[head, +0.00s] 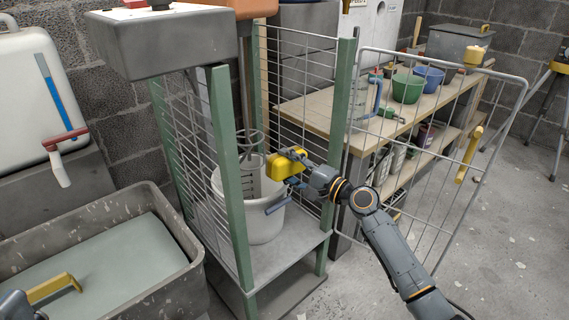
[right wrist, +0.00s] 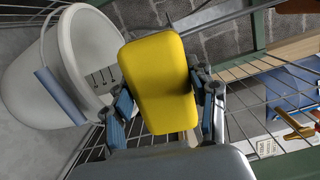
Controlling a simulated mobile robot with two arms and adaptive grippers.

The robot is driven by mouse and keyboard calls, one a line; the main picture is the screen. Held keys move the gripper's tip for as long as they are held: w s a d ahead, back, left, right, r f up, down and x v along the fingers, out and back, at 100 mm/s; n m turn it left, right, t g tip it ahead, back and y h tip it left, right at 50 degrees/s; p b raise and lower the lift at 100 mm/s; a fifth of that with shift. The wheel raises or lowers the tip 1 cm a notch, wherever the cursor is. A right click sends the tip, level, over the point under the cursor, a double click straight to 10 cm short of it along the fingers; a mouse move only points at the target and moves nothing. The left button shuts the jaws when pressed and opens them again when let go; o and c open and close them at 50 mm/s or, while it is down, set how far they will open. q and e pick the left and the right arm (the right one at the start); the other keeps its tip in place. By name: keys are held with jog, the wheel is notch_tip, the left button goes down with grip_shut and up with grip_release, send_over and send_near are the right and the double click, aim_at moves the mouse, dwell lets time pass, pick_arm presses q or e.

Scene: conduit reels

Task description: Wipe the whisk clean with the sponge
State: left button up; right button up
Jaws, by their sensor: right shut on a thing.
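The bucket (right wrist: 33,85) stands inside a wire cage. My right gripper (head: 291,166) is shut on the yellow sponge (head: 284,164), just right of the whisk; I cannot tell whether they touch. In the right wrist view the sponge (right wrist: 158,82) sits between both fingers, beside the bucket's opening; the whisk is not clear there.
The cage has green posts (head: 230,180) and an open mesh door (head: 440,150) to the right of my right arm. A grey tub (head: 190,262) at lower left holds a yellow-handled tool (head: 54,288). Behind is a wooden bench (head: 318,116) with green and blue buckets.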

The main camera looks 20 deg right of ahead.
jog(key=shift+v, duration=1.5)
